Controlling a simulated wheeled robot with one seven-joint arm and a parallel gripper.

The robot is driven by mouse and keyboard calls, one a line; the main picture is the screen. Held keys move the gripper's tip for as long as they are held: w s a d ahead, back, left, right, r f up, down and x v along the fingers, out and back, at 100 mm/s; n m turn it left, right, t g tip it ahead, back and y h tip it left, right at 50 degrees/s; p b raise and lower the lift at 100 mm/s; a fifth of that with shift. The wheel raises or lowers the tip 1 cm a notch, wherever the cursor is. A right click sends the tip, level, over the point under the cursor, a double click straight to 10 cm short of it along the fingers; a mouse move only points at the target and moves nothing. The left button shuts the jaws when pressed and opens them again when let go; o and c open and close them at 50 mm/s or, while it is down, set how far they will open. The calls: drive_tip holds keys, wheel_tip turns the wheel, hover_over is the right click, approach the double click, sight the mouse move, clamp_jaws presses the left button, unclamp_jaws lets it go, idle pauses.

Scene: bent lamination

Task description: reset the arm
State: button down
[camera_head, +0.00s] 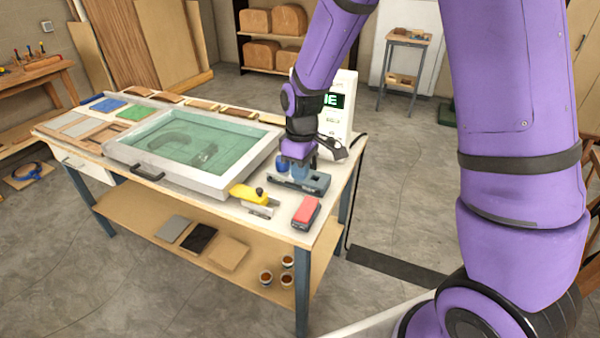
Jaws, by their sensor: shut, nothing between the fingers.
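My gripper (294,168) is at the end of my purple arm, low over the right end of the workbench (222,216). It points down close above a dark blue-grey tool (312,184). I cannot tell whether it touches the tool. The fingers are small and partly hidden here, and they look closed with nothing held. A white box with a green lit display (338,101) stands right behind my gripper, partly covered by the arm.
A framed green panel (190,142) fills the bench's middle. A yellow tool (248,193) and a red-topped block (306,211) lie near the front right edge. The lower shelf (150,219) holds flat sheets and small pots. Floor right of the bench is open around a dark strip (395,267).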

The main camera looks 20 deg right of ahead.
drive_tip(key=s+d+r+m+t, duration=0.2)
drive_tip(key=s+d+r, duration=0.15)
drive_tip(key=r, duration=0.55)
drive_tip(key=s+d+r+m+t, duration=0.1)
drive_tip(key=s+d+r+m, duration=0.1)
drive_tip(key=s+r, duration=0.5)
drive_tip(key=s+d+r+m+t, duration=0.1)
drive_tip(key=s+d+r+m, duration=0.1)
drive_tip(key=s+r, duration=0.2)
drive_tip(key=s+d+r+m+t, duration=0.2)
drive_tip(key=s+r, duration=0.3)
drive_tip(key=s, duration=0.4)
drive_tip(key=shift+s+d+r+m+h, duration=0.2)
drive_tip(key=shift+d+r+m+h, duration=0.15)
drive_tip(key=shift+m, duration=0.25)
